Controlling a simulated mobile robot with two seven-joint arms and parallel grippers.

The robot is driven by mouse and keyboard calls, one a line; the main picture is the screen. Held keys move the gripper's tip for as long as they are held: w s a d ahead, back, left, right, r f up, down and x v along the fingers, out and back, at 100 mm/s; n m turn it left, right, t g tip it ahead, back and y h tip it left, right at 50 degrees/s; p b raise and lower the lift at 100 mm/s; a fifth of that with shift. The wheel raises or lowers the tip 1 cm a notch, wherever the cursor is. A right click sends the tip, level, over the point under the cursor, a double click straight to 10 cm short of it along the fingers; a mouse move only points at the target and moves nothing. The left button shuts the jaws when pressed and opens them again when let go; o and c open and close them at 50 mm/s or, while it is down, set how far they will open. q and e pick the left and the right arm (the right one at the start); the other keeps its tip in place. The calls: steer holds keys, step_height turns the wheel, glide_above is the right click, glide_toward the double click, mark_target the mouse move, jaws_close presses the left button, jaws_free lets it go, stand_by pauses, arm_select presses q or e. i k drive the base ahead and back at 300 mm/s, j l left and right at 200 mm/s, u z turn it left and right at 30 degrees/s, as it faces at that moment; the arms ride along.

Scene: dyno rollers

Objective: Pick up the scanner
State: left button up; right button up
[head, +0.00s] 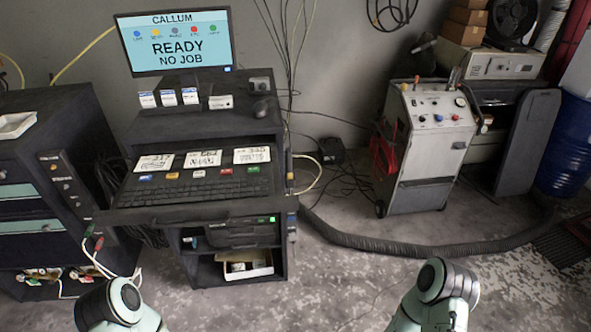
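I cannot clearly make out a scanner in the head view. A dark computer cart (205,125) stands left of centre. A small dark item (261,107) lies at the right of its upper shelf; it looks like a mouse, but I cannot tell for sure. Printed label sheets with barcodes (203,158) lie above a black keyboard (195,188) on the cart's lower shelf. Only rounded joints of my two arms show at the bottom edge, well in front of the cart. Neither gripper is in view.
A monitor (175,42) reads "READY NO JOB". A dark cabinet (40,160) stands at left. A grey wheeled machine (430,140) stands right of centre, with a thick black hose (380,243) on the floor. Loose cables lie beside the cart. The front centre floor is clear.

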mark_target(289, 172)
steer(key=l+u, duration=0.1)
steer(key=l, duration=0.4)
steer(key=u, duration=0.4)
steer(key=i+l+u, duration=0.1)
steer(key=u, duration=0.3)
steer(key=l+u, duration=0.5)
steer(key=u, duration=0.3)
steer(key=l+u, duration=0.25)
steer(key=l, duration=0.3)
steer(key=l+u, duration=0.25)
steer(key=l, duration=0.35)
steer(key=l+u, duration=0.1)
steer(key=l, duration=0.45)
steer(key=k+l, duration=0.1)
steer(key=l, duration=0.45)
steer(key=u, duration=0.05)
